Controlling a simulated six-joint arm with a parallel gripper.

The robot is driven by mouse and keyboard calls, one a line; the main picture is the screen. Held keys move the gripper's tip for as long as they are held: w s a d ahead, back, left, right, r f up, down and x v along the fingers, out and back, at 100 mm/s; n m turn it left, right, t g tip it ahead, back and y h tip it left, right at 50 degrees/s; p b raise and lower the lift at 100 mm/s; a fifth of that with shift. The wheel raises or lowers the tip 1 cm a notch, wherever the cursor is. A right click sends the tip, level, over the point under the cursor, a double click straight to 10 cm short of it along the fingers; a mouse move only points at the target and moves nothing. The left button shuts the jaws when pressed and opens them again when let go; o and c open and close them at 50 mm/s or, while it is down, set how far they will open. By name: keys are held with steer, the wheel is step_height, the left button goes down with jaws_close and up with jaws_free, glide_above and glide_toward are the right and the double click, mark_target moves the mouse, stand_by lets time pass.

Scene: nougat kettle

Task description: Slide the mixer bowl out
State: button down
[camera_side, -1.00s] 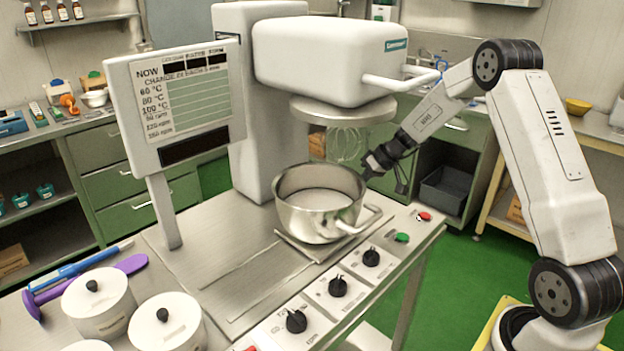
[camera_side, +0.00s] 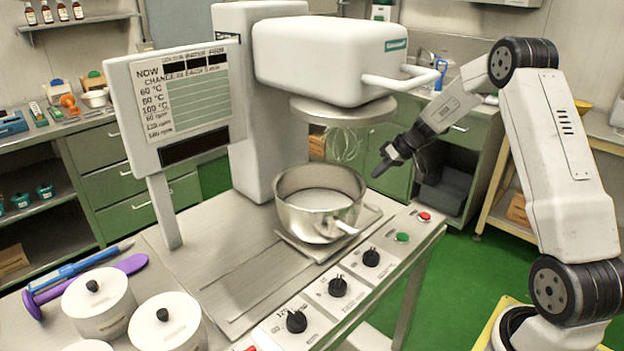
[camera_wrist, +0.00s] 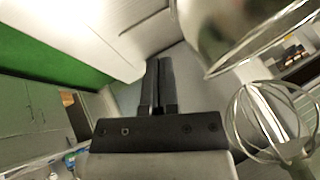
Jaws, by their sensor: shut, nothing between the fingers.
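The mixer bowl (camera_side: 306,217) is a steel pot with a white handle (camera_side: 345,228), standing upright on a square plate (camera_side: 330,244) under the mixer head (camera_side: 330,58). The wire whisk (camera_side: 345,143) hangs above and slightly right of the bowl, apart from it. My gripper (camera_side: 380,172) is in the air to the right of the bowl, apart from its rim. It is shut and empty, and its dark fingers are together in the wrist view (camera_wrist: 158,85). That view also shows part of the bowl (camera_wrist: 225,25) at the top right and the whisk (camera_wrist: 262,120) at the right.
The metal table (camera_side: 215,270) has a signboard (camera_side: 185,100) at left. Knobs (camera_side: 338,287) and a green button (camera_side: 402,237) line its front edge. White lidded pots (camera_side: 100,305) and purple and blue tools (camera_side: 90,275) lie front left. The plate left of the bowl is clear.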

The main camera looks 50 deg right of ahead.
steer(key=v, duration=0.7)
steer(key=shift+r, duration=0.15)
steer(key=c, duration=0.8)
jaws_free()
steer(key=shift+s, duration=0.2)
steer(key=shift+c, duration=0.2)
steer(key=shift+o, duration=1.3)
steer(key=shift+s+a+f, duration=0.15)
steer(key=shift+a+f, duration=0.05)
steer(key=shift+f, duration=0.15)
steer(key=m+t+y, duration=0.5)
steer(key=m+y, duration=0.2)
steer(key=m, duration=0.2)
glide_toward(375, 221)
steer(key=r+x, duration=0.1)
steer(key=x, duration=0.2)
steer(key=shift+a+f, duration=0.1)
steer(key=shift+f, duration=0.55)
steer(key=shift+a, duration=0.1)
steer(key=shift+x, duration=3.85)
steer(key=shift+r, duration=0.1)
